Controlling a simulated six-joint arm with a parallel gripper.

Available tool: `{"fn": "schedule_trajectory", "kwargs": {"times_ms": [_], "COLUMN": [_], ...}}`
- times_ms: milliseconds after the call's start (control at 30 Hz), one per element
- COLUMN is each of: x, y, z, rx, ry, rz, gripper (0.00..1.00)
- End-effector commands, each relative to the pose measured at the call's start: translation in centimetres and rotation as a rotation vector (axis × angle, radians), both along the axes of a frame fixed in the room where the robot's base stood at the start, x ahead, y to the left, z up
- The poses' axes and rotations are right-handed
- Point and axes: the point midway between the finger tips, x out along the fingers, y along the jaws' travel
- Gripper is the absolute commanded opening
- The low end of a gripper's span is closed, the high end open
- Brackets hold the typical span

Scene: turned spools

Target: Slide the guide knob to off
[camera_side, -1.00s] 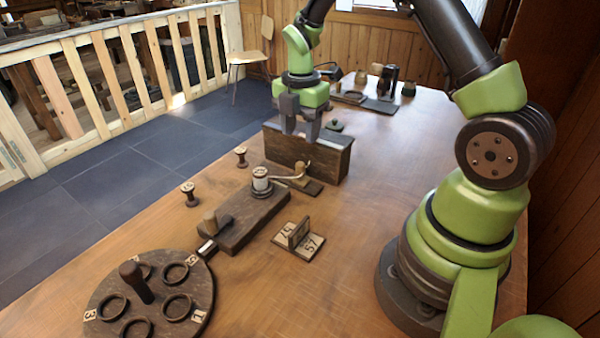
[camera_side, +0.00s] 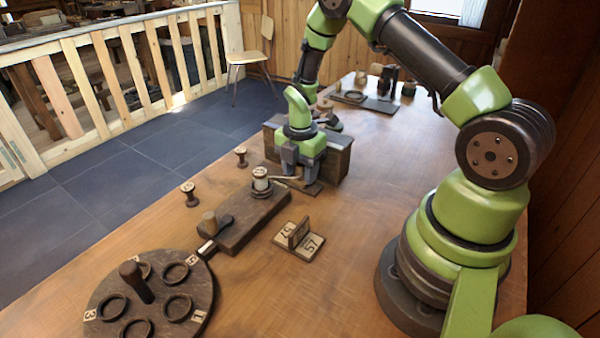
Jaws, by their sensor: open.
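My gripper (camera_side: 298,176) points down in front of the dark wooden box, low over the guide at the far end of the winder board. Its fingers are apart. They hide the guide knob, so I cannot tell whether they touch it. The guide's dark base plate (camera_side: 313,188) shows below the fingers. A pale guide arm (camera_side: 284,178) runs left from the fingers toward a spool wound with pale thread (camera_side: 261,178). This spool stands upright on the dark winder board (camera_side: 245,219).
The wooden box (camera_side: 337,160) stands right behind my gripper. Two small spools stand left of the board, one nearer (camera_side: 189,193) and one farther (camera_side: 241,156). A number stand (camera_side: 298,240) and a round rack with rings (camera_side: 150,300) are nearer. The table's right middle is clear.

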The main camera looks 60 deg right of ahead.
Motion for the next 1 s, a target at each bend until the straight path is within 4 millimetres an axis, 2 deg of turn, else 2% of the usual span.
{"fn": "schedule_trajectory", "kwargs": {"times_ms": [167, 300, 333, 567, 1000], "x": [0.0, 0.0, 0.0, 0.3, 2.6], "y": [0.0, 0.0, 0.0, 0.0, 0.0], "z": [0.0, 0.0, 0.0, 0.0, 0.0], "rx": [0.0, 0.0, 0.0, -0.001, -0.001], "ry": [0.0, 0.0, 0.0, -0.001, -0.001], "rz": [0.0, 0.001, 0.001, 0.002, 0.003], "gripper": [0.45, 0.12, 0.1, 0.1, 0.1]}}
